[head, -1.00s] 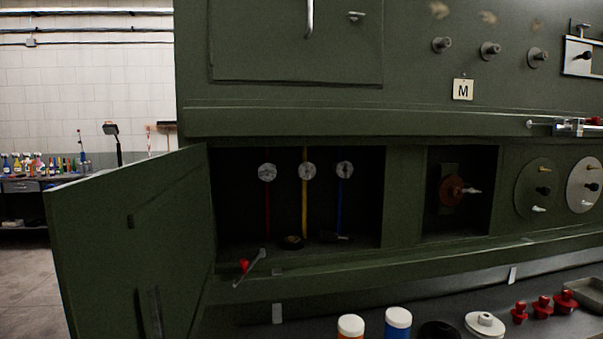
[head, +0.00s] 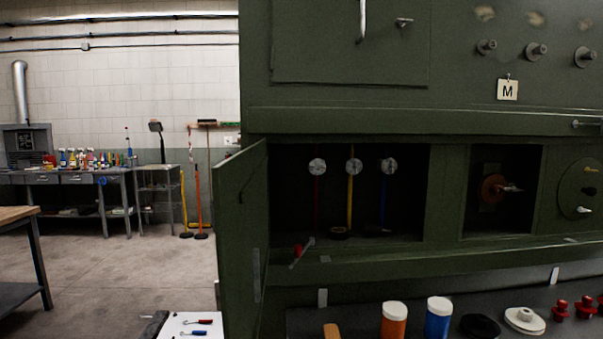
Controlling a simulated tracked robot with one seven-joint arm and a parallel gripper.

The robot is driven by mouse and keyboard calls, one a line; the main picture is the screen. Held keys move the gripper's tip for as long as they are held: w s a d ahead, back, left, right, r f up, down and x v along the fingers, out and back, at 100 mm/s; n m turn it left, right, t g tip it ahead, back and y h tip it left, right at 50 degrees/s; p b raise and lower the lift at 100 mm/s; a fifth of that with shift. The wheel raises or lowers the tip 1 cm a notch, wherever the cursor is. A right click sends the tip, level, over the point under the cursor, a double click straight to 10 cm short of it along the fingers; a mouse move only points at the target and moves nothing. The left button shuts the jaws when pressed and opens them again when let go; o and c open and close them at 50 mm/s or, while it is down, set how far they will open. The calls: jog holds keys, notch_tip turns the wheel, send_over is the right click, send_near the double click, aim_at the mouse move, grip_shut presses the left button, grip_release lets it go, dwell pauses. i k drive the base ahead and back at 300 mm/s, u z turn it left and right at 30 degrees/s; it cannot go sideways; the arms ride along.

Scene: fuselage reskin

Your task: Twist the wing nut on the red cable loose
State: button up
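Three cables hang inside the open bay of the green fuselage panel. The red cable (head: 318,191) is the leftmost and looks dark in the shade, with the yellow cable (head: 350,200) and the blue cable (head: 384,200) to its right. A round silvery fitting (head: 317,166) sits at the top of the red cable; whether it is the wing nut is too small to tell. Similar fittings top the yellow cable (head: 354,166) and the blue cable (head: 389,166). My gripper is not in view.
The green door (head: 240,215) stands open left of the bay. A red-ended lever (head: 300,252) sits at the bay's lower lip. Below, a dark shelf holds an orange jar (head: 394,321), a blue jar (head: 438,318) and a white disc (head: 525,320). Open floor (head: 130,265) lies left.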

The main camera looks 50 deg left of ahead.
aim_at(318, 167)
jog(key=u, duration=1.8)
jog(key=k, duration=0.2)
jog(key=u, duration=0.4)
